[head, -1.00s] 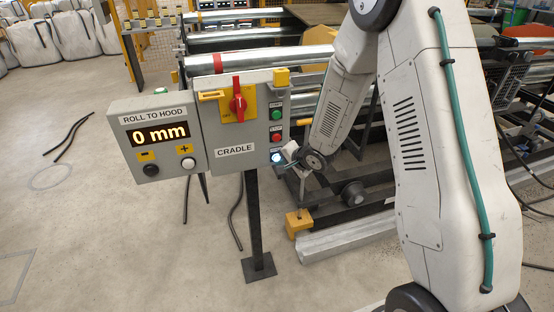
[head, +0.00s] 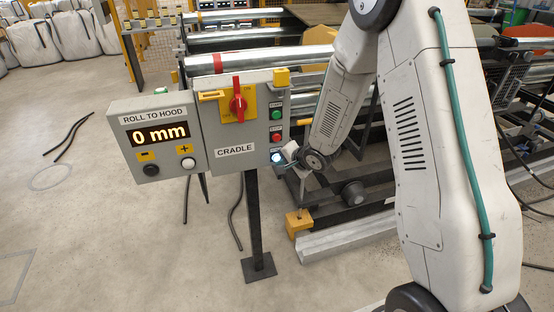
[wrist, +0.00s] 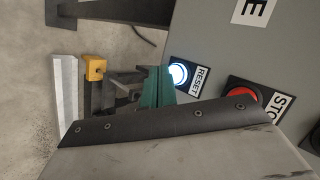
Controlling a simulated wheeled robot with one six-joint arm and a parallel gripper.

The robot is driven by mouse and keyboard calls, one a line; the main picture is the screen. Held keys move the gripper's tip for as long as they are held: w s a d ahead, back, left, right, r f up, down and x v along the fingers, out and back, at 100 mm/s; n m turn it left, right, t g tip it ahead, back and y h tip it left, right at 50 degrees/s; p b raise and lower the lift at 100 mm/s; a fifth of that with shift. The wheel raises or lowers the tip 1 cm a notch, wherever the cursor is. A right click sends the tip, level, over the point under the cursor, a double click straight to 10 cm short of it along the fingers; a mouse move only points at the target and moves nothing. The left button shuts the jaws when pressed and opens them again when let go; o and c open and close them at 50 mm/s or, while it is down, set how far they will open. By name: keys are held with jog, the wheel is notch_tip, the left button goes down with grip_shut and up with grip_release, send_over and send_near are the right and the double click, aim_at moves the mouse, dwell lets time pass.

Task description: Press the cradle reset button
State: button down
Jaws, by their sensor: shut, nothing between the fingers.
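The cradle control box (head: 233,123) stands on a dark post, with a red rotary switch on a yellow plate. On its right side is a column of buttons: green start, red stop, and a lit white-blue reset button (head: 276,157) at the bottom. The wrist view shows the glowing reset button (wrist: 178,74) beside its RESET label. My gripper (wrist: 160,82) is shut and empty, its green fingertips right at the button; I cannot tell whether they touch it. In the head view my gripper (head: 290,152) is small and partly hidden by my wrist.
The roll-to-hood display (head: 160,133) reads 0 mm, with black and white buttons below it. The red stop button (wrist: 243,92) is close to the reset button. Metal rollers (head: 260,61) and frames stand behind. Open floor lies to the left.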

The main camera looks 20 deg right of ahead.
jog(key=shift+w, duration=0.15)
jog(key=shift+w, duration=0.25)
jog(key=shift+w, duration=0.45)
dwell(0.8)
jog(key=shift+s, duration=0.85)
jog(key=s, duration=0.5)
dwell(0.3)
dwell(0.7)
